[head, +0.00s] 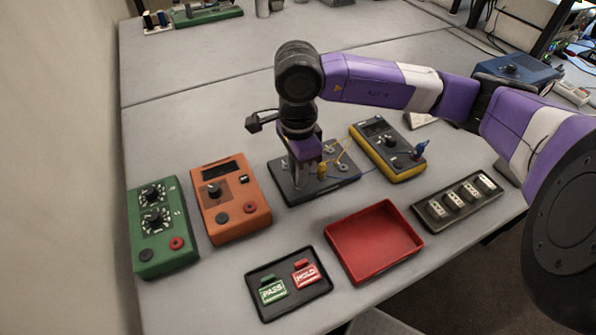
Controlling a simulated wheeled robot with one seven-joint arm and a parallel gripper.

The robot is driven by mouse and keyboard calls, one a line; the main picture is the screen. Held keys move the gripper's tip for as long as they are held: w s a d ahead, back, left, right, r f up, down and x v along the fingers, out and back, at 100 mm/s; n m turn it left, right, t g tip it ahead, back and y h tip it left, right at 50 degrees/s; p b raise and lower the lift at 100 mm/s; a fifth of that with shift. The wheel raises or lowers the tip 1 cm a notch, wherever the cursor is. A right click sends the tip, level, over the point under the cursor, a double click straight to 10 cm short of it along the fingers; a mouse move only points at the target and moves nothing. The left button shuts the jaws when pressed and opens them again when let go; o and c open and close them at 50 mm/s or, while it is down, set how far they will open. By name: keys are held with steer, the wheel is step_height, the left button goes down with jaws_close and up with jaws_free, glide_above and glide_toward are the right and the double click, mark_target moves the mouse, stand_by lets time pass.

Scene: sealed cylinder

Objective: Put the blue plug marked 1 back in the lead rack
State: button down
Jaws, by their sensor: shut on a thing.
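My gripper (298,180) points down over the left part of a dark board (345,182) with round terminals. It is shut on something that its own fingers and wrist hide. A yellow plug (322,171) stands on the board beside it, with a yellow lead rising from it. A blue plug (419,150) stands at the right side of a yellow-edged meter (378,135). A thin blue lead runs from the board toward that meter. No number is readable on any plug. A small rack-like holder (150,29) stands at the far left; I cannot tell whether it is the lead rack.
An orange meter (212,222) and a green box with dials (147,258) stand left. A red tray (345,256), a black tray (264,311) with PASS and HOLD tags, and a black tray of pale blocks (430,215) lie in front.

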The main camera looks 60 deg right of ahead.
steer(key=shift+f+b, duration=0.25)
steer(key=shift+b, duration=0.25)
stand_by(0.4)
steer(key=c, duration=1.2)
jaws_free()
steer(key=shift+r+b, duration=0.6)
steer(key=shift+r, duration=3.35)
